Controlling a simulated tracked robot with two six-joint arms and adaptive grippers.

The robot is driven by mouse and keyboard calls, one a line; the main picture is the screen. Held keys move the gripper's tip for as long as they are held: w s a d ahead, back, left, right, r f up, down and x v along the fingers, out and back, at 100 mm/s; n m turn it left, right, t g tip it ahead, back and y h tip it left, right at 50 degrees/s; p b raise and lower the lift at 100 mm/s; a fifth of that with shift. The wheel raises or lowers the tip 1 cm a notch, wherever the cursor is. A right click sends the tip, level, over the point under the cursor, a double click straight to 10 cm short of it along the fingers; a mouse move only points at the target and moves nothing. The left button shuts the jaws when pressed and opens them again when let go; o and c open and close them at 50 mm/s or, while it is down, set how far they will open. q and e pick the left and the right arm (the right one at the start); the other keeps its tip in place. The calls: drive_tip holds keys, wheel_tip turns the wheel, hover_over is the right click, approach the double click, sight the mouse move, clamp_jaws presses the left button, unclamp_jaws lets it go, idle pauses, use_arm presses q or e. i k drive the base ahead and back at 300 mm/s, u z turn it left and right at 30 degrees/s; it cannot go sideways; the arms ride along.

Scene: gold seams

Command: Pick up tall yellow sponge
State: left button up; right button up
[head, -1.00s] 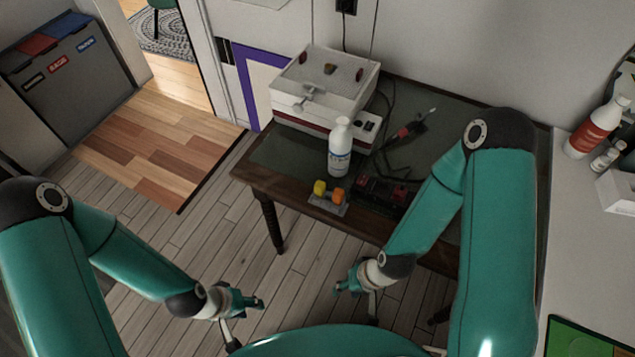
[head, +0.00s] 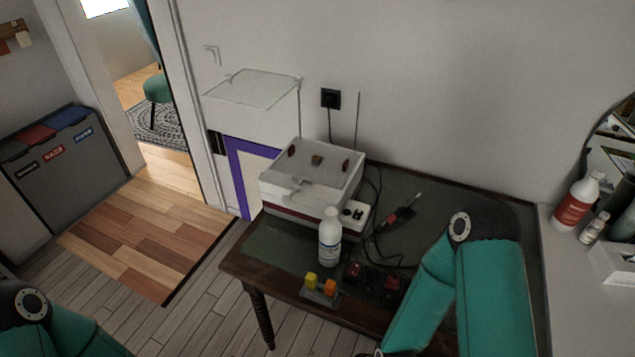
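A small yellow piece (head: 311,280) stands beside an orange one (head: 330,287) on a small grey holder (head: 318,296) at the front edge of the dark table. The yellow piece is the only yellow thing I see that could be the sponge; it is too small to tell for sure. My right arm comes down over the table's right part, and its gripper is below the picture. My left arm shows only at the lower left corner, with its gripper out of view.
A white bottle (head: 329,238) stands just behind the yellow piece. A white box-shaped machine (head: 311,182) stands behind it on the table (head: 255,248). A soldering tool (head: 398,214) with cables lies to the right. Wooden floor on the left is clear.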

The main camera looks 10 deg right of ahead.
sight(311, 279)
drive_tip(key=u, duration=1.45)
drive_tip(key=i, duration=0.1)
drive_tip(key=z, duration=2.9)
drive_tip(key=k, duration=0.7)
drive_tip(key=u, duration=0.65)
drive_tip(key=i, duration=0.95)
drive_tip(key=u, duration=0.15)
